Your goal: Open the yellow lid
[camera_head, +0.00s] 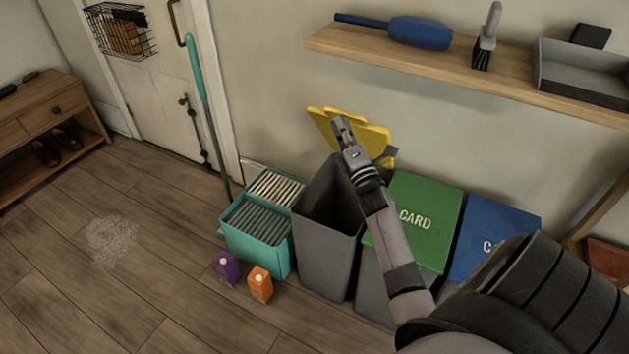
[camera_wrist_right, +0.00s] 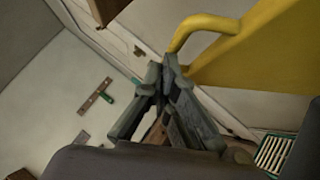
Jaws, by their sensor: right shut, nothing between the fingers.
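The yellow lid (camera_head: 375,135) stands raised and tilted back against the wall, behind a grey bin (camera_head: 325,215) whose top is open and whose dark inside shows. In the right wrist view the yellow lid (camera_wrist_right: 250,50) fills the upper right, with its curved yellow handle (camera_wrist_right: 205,24) near the fingertips. My right gripper (camera_head: 340,122) is in front of the lid, overlapping it in the head view. In the right wrist view the right gripper (camera_wrist_right: 165,68) is shut with its tips together and nothing between them. The handle appears apart from the fingers. My left gripper is not in view.
A closed green lid (camera_head: 425,200) marked CARD and a blue lid (camera_head: 495,235) are to the right. A teal mop bucket (camera_head: 262,250), purple carton (camera_head: 227,267) and orange carton (camera_head: 260,284) are left. A wooden shelf (camera_head: 400,62) is above.

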